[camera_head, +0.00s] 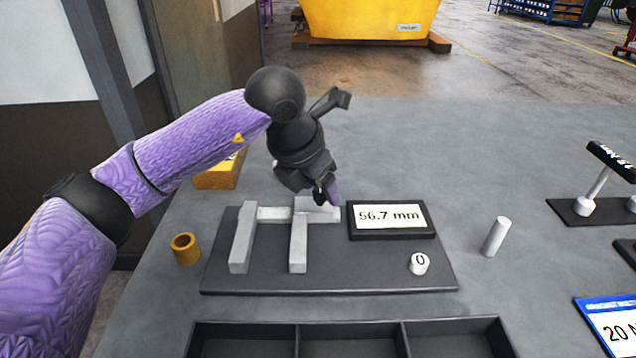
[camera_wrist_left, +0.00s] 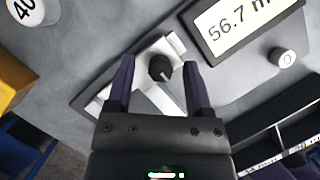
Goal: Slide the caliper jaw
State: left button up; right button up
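The caliper stands on a dark base plate (camera_head: 330,282). It has a pale fixed jaw (camera_head: 241,245) at left and a sliding jaw (camera_head: 298,250) to its right, with a clear gap between them. The display (camera_head: 392,217) reads 56.7 mm, and a white button (camera_head: 419,264) marked 0 sits below it. My left gripper (camera_head: 326,197) is over the sliding jaw's far end. In the left wrist view its open fingers (camera_wrist_left: 159,64) stand either side of a black knob (camera_wrist_left: 160,69), with visible gaps. The right gripper is not in view.
A brass ring (camera_head: 185,249) lies left of the plate, and a pale cylinder (camera_head: 495,237) stands at right. A dark divided tray (camera_head: 350,325) is in front. A yellow block (camera_head: 222,172) sits behind my left arm. A stand (camera_head: 575,211) is at far right.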

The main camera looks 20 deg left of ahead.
aim_at(300, 219)
pick_arm(q)
jog(key=shift+s+r, duration=0.1)
jog(key=shift+r, duration=0.2)
jog(key=p+v, duration=0.3)
jog(key=v, duration=0.6)
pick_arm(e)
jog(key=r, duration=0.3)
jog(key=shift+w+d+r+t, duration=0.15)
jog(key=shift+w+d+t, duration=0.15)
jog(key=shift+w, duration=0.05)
pick_arm(q)
jog(key=shift+a+r, duration=0.1)
jog(key=shift+r, duration=0.1)
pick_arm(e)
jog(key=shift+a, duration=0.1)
